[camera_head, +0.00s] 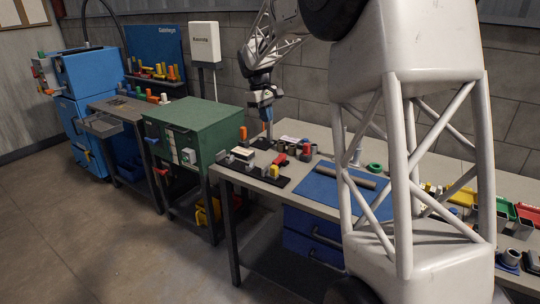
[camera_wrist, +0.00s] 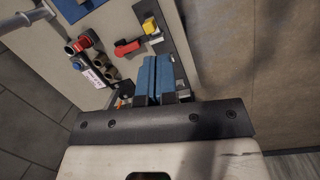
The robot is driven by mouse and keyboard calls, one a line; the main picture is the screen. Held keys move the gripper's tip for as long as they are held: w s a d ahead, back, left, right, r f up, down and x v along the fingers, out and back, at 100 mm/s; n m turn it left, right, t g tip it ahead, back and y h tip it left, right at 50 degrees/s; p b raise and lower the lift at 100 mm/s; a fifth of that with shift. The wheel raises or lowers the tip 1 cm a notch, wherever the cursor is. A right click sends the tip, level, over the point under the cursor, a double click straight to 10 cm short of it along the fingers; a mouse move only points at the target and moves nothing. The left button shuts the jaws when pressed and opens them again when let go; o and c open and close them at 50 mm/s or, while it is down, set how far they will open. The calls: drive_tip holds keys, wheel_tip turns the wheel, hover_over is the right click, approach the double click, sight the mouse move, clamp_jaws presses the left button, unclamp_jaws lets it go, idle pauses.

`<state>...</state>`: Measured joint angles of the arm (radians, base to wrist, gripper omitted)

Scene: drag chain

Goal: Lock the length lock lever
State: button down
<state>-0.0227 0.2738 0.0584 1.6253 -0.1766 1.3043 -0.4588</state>
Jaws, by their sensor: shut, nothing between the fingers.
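My gripper (camera_head: 267,116) hangs over the back left of the workbench, pointing down. In the wrist view its blue fingers (camera_wrist: 157,78) are closed together with nothing between them. Beyond the fingertips, a red lever-like part (camera_wrist: 127,47) and a yellow part (camera_wrist: 150,26) sit on a dark fixture plate. The fingers appear apart from both. In the head view a red part (camera_head: 279,160) lies on the black fixture on the bench, in front of my gripper. I cannot tell for certain which part is the length lock lever, nor its position.
The grey workbench (camera_head: 307,129) carries a blue mat (camera_head: 318,187) with a grey bar (camera_head: 358,178), and a green ring (camera_head: 375,168). Red-tipped cylinders (camera_wrist: 77,45) stand left of the fixture in the wrist view. A green cabinet (camera_head: 196,125) stands left of the bench. Coloured bins are at right.

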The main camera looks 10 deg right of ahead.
sight(279, 161)
drive_tip(key=w+f+n+g, duration=0.1)
drive_tip(key=w+f, duration=0.6)
drive_tip(key=w, duration=0.3)
drive_tip(key=w+f+n+h, duration=0.1)
drive_tip(key=w+f, duration=0.7)
drive_tip(key=w, duration=0.3)
drive_tip(key=shift+w+a+n+g, duration=0.2)
drive_tip(key=shift+a+n+g, duration=0.1)
drive_tip(key=shift+n+g, duration=0.1)
drive_tip(key=shift+f, duration=0.1)
drive_tip(key=x, duration=0.9)
drive_tip(key=shift+d+f, duration=0.1)
drive_tip(key=shift+s+d+f, duration=0.25)
drive_tip(key=shift+s+d, duration=1.25)
drive_tip(key=shift+s, duration=0.05)
